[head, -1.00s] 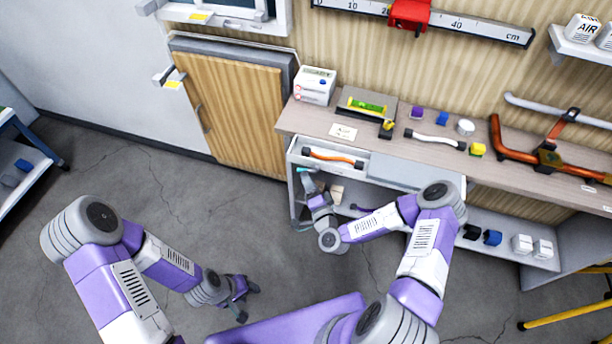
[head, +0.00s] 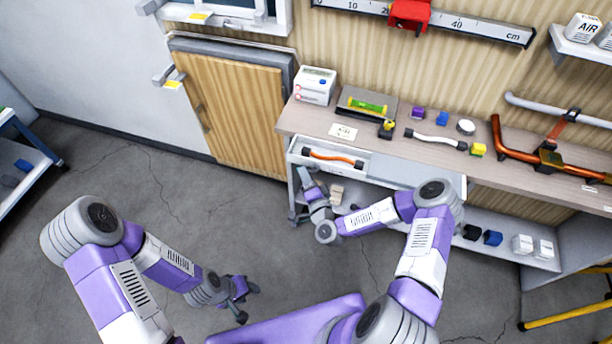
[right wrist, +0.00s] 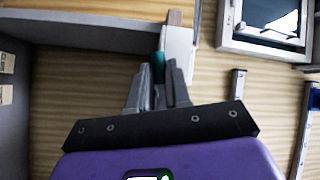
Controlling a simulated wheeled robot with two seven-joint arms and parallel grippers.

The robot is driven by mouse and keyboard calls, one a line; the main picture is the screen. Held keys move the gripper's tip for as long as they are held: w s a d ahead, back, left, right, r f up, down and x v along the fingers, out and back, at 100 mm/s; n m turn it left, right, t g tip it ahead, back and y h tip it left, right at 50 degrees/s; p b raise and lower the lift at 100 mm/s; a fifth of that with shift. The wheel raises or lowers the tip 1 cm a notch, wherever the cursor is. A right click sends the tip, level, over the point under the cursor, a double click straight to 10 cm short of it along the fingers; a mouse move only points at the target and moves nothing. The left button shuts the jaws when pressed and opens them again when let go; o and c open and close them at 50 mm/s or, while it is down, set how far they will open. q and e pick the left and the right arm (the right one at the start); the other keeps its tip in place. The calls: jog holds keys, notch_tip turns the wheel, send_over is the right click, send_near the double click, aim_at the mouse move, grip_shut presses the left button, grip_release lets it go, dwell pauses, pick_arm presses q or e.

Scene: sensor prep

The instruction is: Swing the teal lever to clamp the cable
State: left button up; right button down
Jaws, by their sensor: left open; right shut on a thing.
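The teal lever (right wrist: 158,62) shows as a small teal piece between the fingertips of my right gripper (right wrist: 158,80) in the right wrist view; the fingers hide most of it. In the head view my right gripper (head: 304,190) is at the left front of the bench, just below the open drawer, and I cannot make out the lever there. A short orange cable (head: 335,159) with dark and white parts lies in the drawer. A white cable (head: 435,138) with dark ends lies on the bench top. My left gripper (head: 240,297) is open and empty, low over the floor.
The bench top (head: 315,121) carries small coloured blocks, a level (head: 368,106) and an orange pipe (head: 510,143). The lower shelf holds dark and white blocks. A wooden cabinet door (head: 235,115) stands left of the bench. The floor between is clear.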

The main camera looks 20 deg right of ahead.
jog(key=m+t+b, duration=0.1)
jog(key=b, duration=0.1)
jog(key=m+t+b, duration=0.1)
jog(key=b, duration=0.1)
jog(key=shift+r+m+h, duration=0.3)
jog(key=shift+r+m, duration=0.05)
jog(key=shift+m, duration=0.05)
jog(key=c, duration=1.1)
grip_release()
jog(key=s, duration=0.2)
jog(key=s+f, duration=0.1)
jog(key=s, duration=0.4)
jog(key=shift+s+d+f, duration=0.1)
jog(key=shift+s+f, duration=0.05)
jog(key=shift+s, duration=0.05)
